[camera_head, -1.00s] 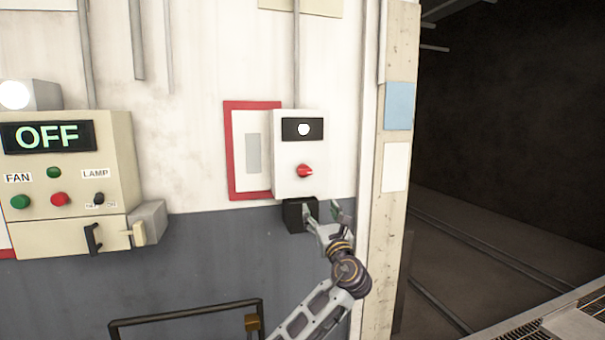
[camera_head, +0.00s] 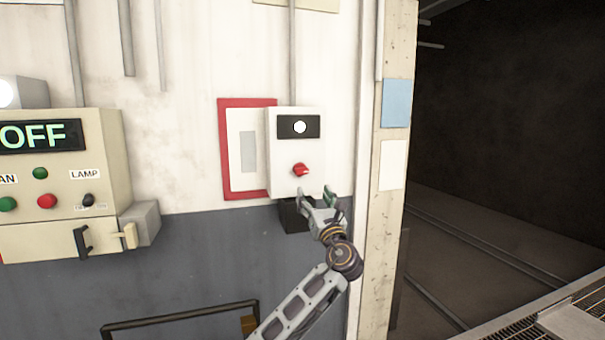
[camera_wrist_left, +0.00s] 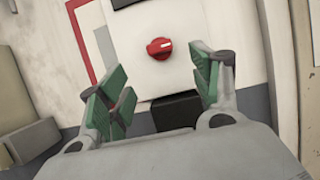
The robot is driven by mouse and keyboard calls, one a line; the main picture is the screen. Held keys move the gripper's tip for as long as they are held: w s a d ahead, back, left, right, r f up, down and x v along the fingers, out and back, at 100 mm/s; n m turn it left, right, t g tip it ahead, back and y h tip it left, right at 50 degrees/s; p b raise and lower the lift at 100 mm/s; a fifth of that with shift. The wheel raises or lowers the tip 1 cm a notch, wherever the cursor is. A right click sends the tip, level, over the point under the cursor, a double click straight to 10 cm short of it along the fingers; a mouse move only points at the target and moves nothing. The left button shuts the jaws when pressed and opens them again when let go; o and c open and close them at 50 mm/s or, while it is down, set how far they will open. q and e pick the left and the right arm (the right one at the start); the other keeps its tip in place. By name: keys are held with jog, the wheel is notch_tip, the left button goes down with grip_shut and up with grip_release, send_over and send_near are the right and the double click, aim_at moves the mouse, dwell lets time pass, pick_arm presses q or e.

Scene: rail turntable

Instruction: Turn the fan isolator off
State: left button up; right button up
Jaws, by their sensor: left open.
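A white box (camera_head: 284,185) on the wall carries a red rotary knob (camera_head: 301,170) below a black panel (camera_head: 284,127) with a white round light. The knob also shows in the left wrist view (camera_wrist_left: 159,48), with a pale mark at its right end. My left gripper (camera_head: 316,192) is open and empty, just below and slightly right of the knob. In the left wrist view the green-padded fingers (camera_wrist_left: 160,95) stand wide apart, with the knob beyond and between them, not touched. My right gripper is not in view.
A beige control box (camera_head: 60,185) at the left has a display, which reads OFF, buttons and a latch handle (camera_head: 82,241). A black block (camera_head: 290,217) sits under the white box. A wall post (camera_head: 393,235) stands at the right, with a dark opening beyond.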

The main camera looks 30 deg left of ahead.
aim_at(303, 173)
pick_arm(q)
jog(key=p+x, duration=0.3)
jog(key=x, duration=0.7)
jog(key=shift+w+a+r, duration=0.1)
jog(key=shift+a+r, duration=0.1)
jog(key=shift+x, duration=0.9)
jog(key=c, duration=1)
